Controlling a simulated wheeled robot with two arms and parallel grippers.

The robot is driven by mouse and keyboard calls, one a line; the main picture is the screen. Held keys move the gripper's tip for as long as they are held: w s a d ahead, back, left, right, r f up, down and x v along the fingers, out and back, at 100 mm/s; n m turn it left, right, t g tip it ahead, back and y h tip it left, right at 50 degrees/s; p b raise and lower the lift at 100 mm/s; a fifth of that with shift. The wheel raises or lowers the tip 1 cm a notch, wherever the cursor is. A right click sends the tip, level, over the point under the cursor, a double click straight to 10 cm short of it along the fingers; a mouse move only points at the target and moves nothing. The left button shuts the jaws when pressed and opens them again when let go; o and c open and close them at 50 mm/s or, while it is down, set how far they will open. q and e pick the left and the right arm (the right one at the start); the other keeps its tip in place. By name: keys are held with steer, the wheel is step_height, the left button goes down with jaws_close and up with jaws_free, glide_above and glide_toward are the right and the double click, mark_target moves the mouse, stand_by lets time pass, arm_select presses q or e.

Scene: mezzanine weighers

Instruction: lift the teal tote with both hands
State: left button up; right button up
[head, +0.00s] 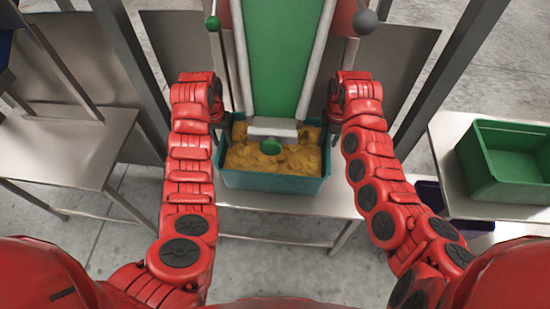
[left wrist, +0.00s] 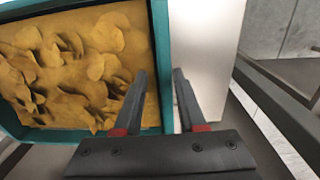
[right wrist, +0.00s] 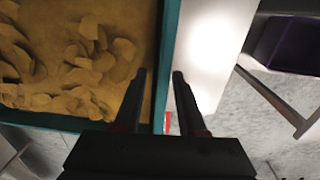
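The teal tote (head: 272,184) stands on a pale metal table below the end of the green chute and is full of yellow-brown chunky material (head: 300,158). My left gripper (head: 222,126) is at the tote's left side, my right gripper (head: 327,122) at its right side. In the left wrist view the open fingers (left wrist: 160,72) stand either side of the teal rim (left wrist: 159,30). In the right wrist view the open fingers (right wrist: 159,74) also straddle the rim (right wrist: 168,40), which lies nearer the right finger. I cannot tell how deep the fingers reach.
A green crate (head: 490,185) stands on a table at right, with a dark purple bin (head: 440,203) below. An empty metal table (head: 60,150) is at left.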

mark_target(228, 156)
arm_select(q)
step_height(228, 156, down, 9)
steer(key=shift+d+f, duration=0.1)
steer(key=shift+d, duration=0.05)
arm_select(e)
steer(key=f, duration=0.9)
steer(key=shift+a, duration=0.25)
arm_select(q)
steer(key=shift+c, duration=0.2)
arm_select(e)
steer(key=shift+c, duration=0.2)
arm_select(q)
jaws_close()
arm_select(e)
jaws_close()
arm_select(q)
steer(key=shift+d, duration=0.15)
arm_select(e)
steer(key=shift+a, duration=0.15)
